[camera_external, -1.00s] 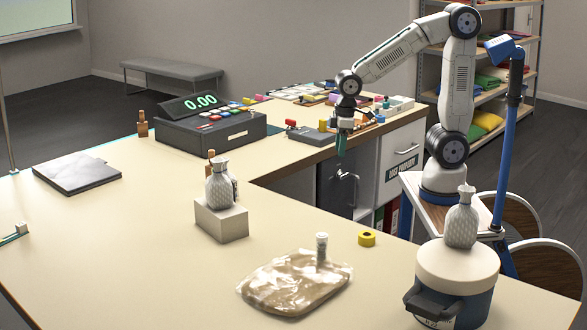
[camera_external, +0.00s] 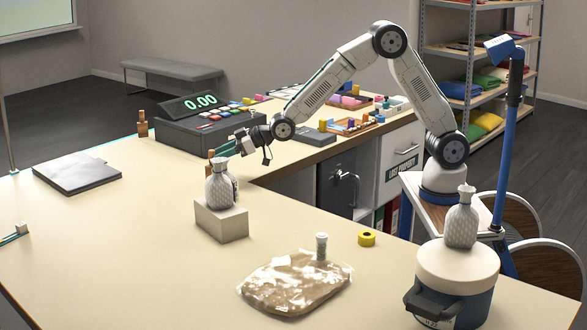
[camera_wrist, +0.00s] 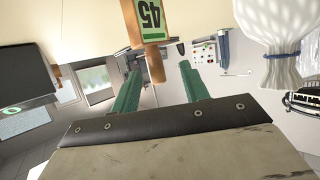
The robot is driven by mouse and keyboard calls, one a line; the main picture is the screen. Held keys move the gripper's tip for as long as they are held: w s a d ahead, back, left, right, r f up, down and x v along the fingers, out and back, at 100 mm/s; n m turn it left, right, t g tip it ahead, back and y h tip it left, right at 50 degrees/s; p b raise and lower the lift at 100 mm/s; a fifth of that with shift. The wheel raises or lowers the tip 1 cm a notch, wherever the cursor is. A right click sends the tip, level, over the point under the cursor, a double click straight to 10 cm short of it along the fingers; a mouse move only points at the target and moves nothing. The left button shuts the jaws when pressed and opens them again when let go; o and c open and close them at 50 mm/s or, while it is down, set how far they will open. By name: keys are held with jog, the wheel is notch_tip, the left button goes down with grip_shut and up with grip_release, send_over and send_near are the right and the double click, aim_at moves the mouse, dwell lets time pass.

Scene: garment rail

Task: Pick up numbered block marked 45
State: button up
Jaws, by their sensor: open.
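The block marked 45 (camera_wrist: 150,18) shows at the top middle of the wrist view. It is wooden, with a green label and a narrower wooden peg that points down in the picture. My gripper (camera_external: 222,151) is open, with two green fingers, beside that piece and above the counter. In the wrist view, the peg's end shows between the fingertips of my gripper (camera_wrist: 159,70); I cannot tell whether it lies at their depth. Nothing is held.
The cash register (camera_external: 210,133) is behind. Another wooden block (camera_external: 142,124) stands left of it. The left counter is mostly clear.

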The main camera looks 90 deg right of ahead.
aim_at(212, 166)
jog(key=x, duration=0.6)
jog(key=shift+s+d+f, duration=0.1)
jog(key=shift+d+f, duration=0.15)
jog(key=shift+d, duration=0.05)
grip_shut()
